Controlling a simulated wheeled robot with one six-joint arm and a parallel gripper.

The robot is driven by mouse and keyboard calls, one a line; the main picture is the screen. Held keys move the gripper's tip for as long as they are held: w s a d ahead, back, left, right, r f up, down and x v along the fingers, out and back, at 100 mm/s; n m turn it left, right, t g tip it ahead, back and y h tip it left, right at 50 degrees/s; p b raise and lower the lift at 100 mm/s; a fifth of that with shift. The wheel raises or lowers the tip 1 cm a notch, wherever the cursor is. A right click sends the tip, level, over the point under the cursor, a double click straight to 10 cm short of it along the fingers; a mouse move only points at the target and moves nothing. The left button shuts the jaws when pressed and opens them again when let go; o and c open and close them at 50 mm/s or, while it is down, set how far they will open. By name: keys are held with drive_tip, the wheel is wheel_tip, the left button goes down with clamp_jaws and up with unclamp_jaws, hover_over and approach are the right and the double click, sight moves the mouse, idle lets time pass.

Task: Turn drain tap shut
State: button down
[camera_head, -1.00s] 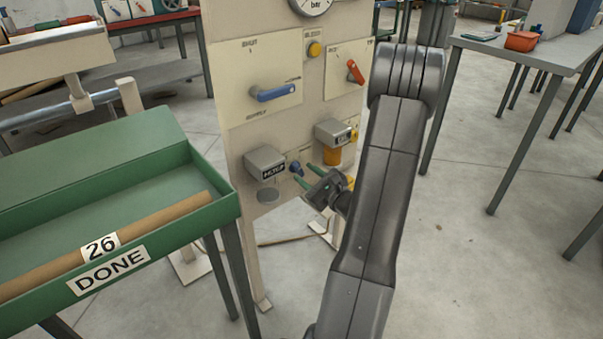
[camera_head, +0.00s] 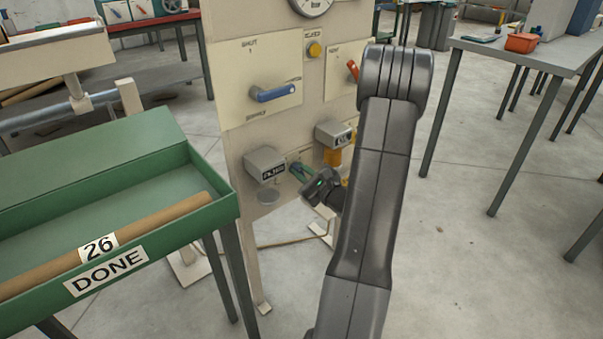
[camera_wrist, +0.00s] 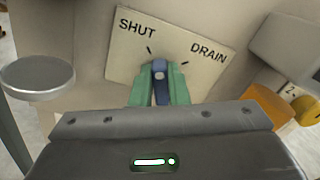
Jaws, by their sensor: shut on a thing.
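The drain tap (camera_wrist: 160,84) is a small blue handle on a cream plate (camera_wrist: 125,58) marked SHUT on the left and DRAIN on the right. My gripper (camera_wrist: 160,76) has its green fingers closed on both sides of the handle. The handle points up the plate between the two tick marks, nearer the SHUT tick. In the head view my gripper (camera_head: 298,170) reaches the low part of the panel, and its fingers mostly hide the tap there.
The cream panel (camera_head: 235,150) also carries a blue supply lever (camera_head: 275,93), a yellow bleed knob (camera_head: 314,49) and a red lever (camera_head: 353,70). A grey filter housing (camera_head: 265,160) is just left of the tap. A green tray (camera_head: 215,208) marked DONE stands at left.

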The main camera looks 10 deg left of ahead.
drive_tip(key=shift+s+a+f+n+b, duration=0.1)
drive_tip(key=shift+n+b, duration=0.95)
drive_tip(key=shift+b, duration=0.45)
drive_tip(key=shift+s+f+n+b, duration=0.1)
drive_tip(key=shift+n+b, duration=0.95)
drive_tip(key=shift+b, duration=0.45)
drive_tip(key=c, duration=1.4)
unclamp_jaws()
drive_tip(key=p+v, duration=0.2)
drive_tip(key=v, duration=1.1)
drive_tip(key=shift+s+d+p, duration=0.2)
drive_tip(key=shift+d+p, duration=0.1)
drive_tip(key=shift+p, duration=0.1)
